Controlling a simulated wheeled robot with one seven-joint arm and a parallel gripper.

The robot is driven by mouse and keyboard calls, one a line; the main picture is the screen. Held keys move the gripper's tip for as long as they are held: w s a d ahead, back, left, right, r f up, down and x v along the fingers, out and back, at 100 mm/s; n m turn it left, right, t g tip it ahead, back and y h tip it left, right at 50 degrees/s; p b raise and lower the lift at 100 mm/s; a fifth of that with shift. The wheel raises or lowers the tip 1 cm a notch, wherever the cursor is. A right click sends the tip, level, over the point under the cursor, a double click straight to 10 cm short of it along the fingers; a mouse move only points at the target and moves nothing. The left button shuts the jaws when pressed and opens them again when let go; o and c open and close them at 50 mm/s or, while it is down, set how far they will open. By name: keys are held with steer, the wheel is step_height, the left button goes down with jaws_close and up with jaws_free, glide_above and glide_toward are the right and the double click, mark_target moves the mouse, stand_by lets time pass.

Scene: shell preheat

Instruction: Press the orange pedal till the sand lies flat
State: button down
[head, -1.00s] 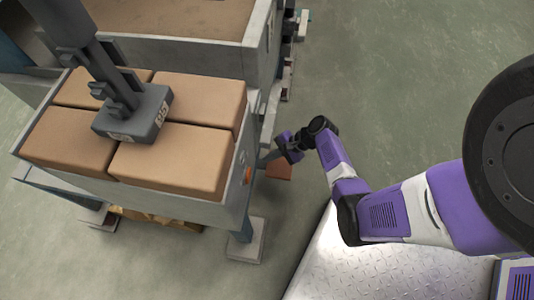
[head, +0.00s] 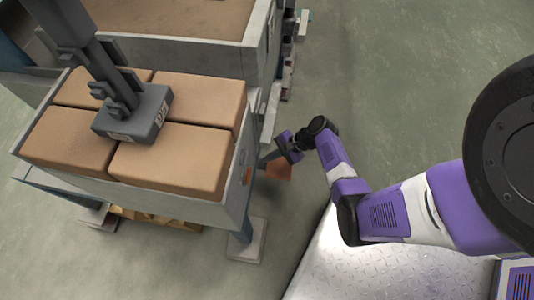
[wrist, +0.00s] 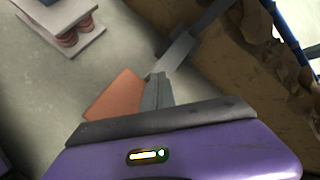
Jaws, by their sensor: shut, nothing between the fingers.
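The orange pedal (head: 279,172) sits low beside the right side of the box frame in the head view. In the wrist view the pedal (wrist: 114,97) is a flat reddish-orange plate just left of my fingers. My gripper (head: 268,160) is shut and empty, reaching down at the pedal's upper left edge. Its fingers (wrist: 157,92) cover the pedal's right edge in the wrist view; I cannot tell whether they touch it. Brown sand (head: 185,14) shows in the rear container, its visible surface looking level.
A grey-walled box (head: 205,212) holds several tan blocks (head: 175,160) under a grey press head (head: 132,115). A support foot (head: 247,240) stands near the pedal. Brown crumpled material (wrist: 235,50) lies right of the fingers in the wrist view. Open green floor lies to the right.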

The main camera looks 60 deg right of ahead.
mark_target(274, 163)
steer(key=shift+f, duration=0.4)
steer(key=shift+s+d+f+b, duration=0.1)
steer(key=shift+s+f+b, duration=0.05)
steer(key=shift+f+b, duration=1.05)
steer(key=shift+s+f+b, duration=0.15)
steer(key=shift+f+b, duration=0.8)
steer(key=shift+f, duration=0.45)
stand_by(2.2)
steer(key=shift+r, duration=0.1)
steer(key=shift+r+p, duration=2.45)
steer(key=shift+p, duration=0.15)
steer(key=shift+w+r+p, duration=0.15)
steer(key=shift+r+p, duration=0.2)
steer(key=shift+r, duration=0.05)
steer(key=shift+r, duration=0.15)
steer(key=r+p, duration=0.4)
steer(key=p, duration=0.1)
steer(key=shift+w+r, duration=0.2)
steer(key=shift+r, duration=0.2)
